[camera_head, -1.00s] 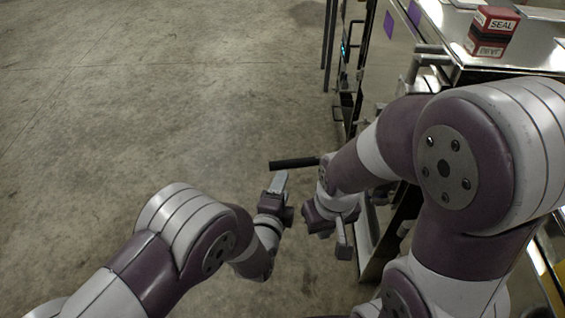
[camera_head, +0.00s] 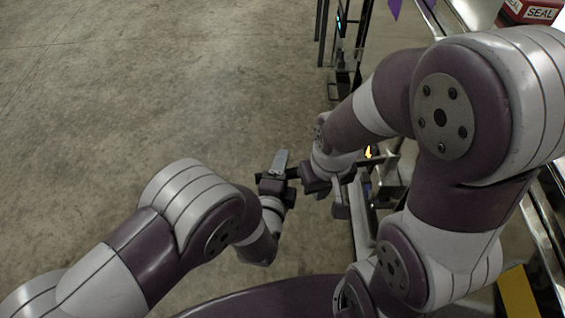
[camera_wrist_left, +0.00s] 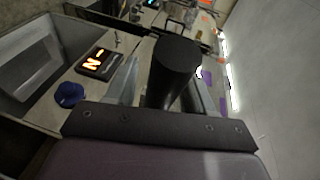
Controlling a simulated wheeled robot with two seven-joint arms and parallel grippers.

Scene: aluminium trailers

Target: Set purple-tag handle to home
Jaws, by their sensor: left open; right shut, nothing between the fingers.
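A black round bar handle (camera_wrist_left: 172,78) stands large in the left wrist view, between the two fingers of my left gripper (camera_wrist_left: 163,88), which are open. In the head view the left gripper (camera_head: 281,163) is at the handle, and only a short dark part of the handle (camera_head: 293,173) shows beside it. I cannot tell whether the fingers touch it. A purple tag (camera_head: 395,8) hangs at the top of the head view, and purple patches (camera_wrist_left: 207,76) show behind the handle in the wrist view. My right gripper (camera_head: 340,200) is shut and empty, just right of the left one.
A lit display (camera_wrist_left: 98,62) and a blue knob (camera_wrist_left: 70,94) sit on a panel left of the handle. A red and white SEAL box (camera_head: 533,12) is at top right. Metal trailer frames line the right side. The concrete floor (camera_head: 150,100) at left is clear.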

